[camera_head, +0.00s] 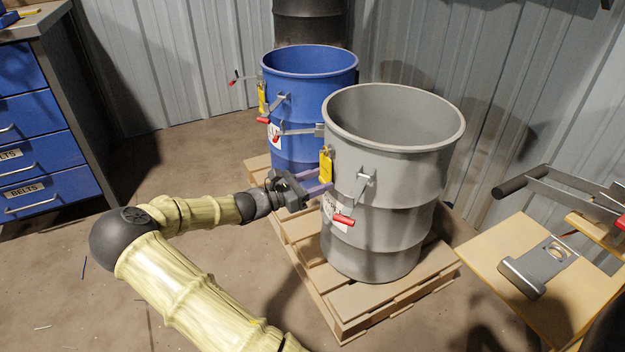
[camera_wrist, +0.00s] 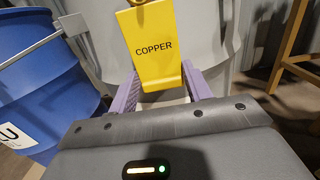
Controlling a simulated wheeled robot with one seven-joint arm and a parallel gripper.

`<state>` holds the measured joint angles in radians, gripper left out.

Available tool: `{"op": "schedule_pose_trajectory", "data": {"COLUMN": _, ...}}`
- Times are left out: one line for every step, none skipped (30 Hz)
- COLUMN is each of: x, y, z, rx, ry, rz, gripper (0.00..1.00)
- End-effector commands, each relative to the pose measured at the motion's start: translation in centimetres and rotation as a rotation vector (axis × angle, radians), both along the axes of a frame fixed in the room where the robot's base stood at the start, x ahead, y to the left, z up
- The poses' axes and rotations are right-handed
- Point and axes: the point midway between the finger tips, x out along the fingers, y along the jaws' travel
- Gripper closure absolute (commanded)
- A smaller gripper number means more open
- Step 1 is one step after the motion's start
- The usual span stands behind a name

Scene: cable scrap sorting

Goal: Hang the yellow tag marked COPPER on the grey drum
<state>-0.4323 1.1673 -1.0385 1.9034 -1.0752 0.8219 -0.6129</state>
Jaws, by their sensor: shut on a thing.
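The yellow tag (camera_head: 326,170) stands upright against the left side of the grey drum (camera_head: 385,220). In the wrist view the tag (camera_wrist: 154,35) faces me with COPPER printed in black. My gripper (camera_head: 322,186) is shut on the lower part of the tag, with one purple finger at each side of it; it also shows in the wrist view (camera_wrist: 160,80).
A grey lever with a red grip (camera_head: 344,220) sticks out just right of the tag. The blue drum (camera_head: 310,65) stands behind left, with its own yellow tag (camera_head: 262,98) and levers. Both stand on a wooden pallet (camera_head: 345,305). A wooden bench (camera_head: 520,250) is at right.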

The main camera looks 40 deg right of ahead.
Motion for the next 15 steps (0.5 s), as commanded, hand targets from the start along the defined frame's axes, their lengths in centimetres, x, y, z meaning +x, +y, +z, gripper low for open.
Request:
{"op": "schedule_pose_trajectory", "data": {"x": 0.04, "y": -0.02, "z": 0.2, "rx": 0.0, "ry": 0.001, "rz": 0.001, "gripper": 0.76}}
{"op": "schedule_pose_trajectory", "data": {"x": 0.04, "y": -0.05, "z": 0.16, "rx": 0.0, "ry": 0.001, "rz": 0.001, "gripper": 0.76}}
{"op": "schedule_pose_trajectory", "data": {"x": 0.03, "y": -0.08, "z": 0.09, "rx": 0.0, "ry": 0.0, "rz": 0.002, "gripper": 0.76}}
{"op": "schedule_pose_trajectory", "data": {"x": 0.04, "y": -0.1, "z": 0.03, "rx": 0.0, "ry": 0.0, "rz": 0.002, "gripper": 0.76}}
{"op": "schedule_pose_trajectory", "data": {"x": 0.03, "y": -0.12, "z": -0.02, "rx": 0.0, "ry": 0.0, "rz": 0.002, "gripper": 0.76}}
{"op": "schedule_pose_trajectory", "data": {"x": 0.03, "y": -0.14, "z": -0.08, "rx": 0.0, "ry": 0.0, "rz": 0.002, "gripper": 0.76}}
{"op": "schedule_pose_trajectory", "data": {"x": 0.02, "y": -0.16, "z": -0.13, "rx": 0.0, "ry": 0.0, "rz": 0.002, "gripper": 0.76}}
{"op": "schedule_pose_trajectory", "data": {"x": 0.02, "y": -0.16, "z": -0.17, "rx": 0.0, "ry": -0.001, "rz": 0.002, "gripper": 0.76}}
{"op": "schedule_pose_trajectory", "data": {"x": 0.02, "y": -0.17, "z": -0.21, "rx": 0.001, "ry": -0.001, "rz": 0.002, "gripper": 0.76}}
{"op": "schedule_pose_trajectory", "data": {"x": 0.03, "y": -0.17, "z": -0.25, "rx": 0.001, "ry": -0.001, "rz": 0.002, "gripper": 0.76}}
{"op": "schedule_pose_trajectory", "data": {"x": 0.02, "y": -0.17, "z": -0.27, "rx": 0.001, "ry": -0.001, "rz": 0.002, "gripper": 0.76}}
{"op": "schedule_pose_trajectory", "data": {"x": 0.03, "y": -0.17, "z": -0.29, "rx": 0.001, "ry": -0.001, "rz": 0.002, "gripper": 0.76}}
{"op": "schedule_pose_trajectory", "data": {"x": 0.02, "y": -0.16, "z": -0.3, "rx": 0.001, "ry": -0.001, "rz": 0.002, "gripper": 0.76}}
{"op": "schedule_pose_trajectory", "data": {"x": 0.02, "y": -0.16, "z": -0.3, "rx": 0.001, "ry": -0.001, "rz": 0.002, "gripper": 0.76}}
{"op": "schedule_pose_trajectory", "data": {"x": 0.02, "y": -0.16, "z": -0.3, "rx": 0.001, "ry": -0.001, "rz": 0.002, "gripper": 0.76}}
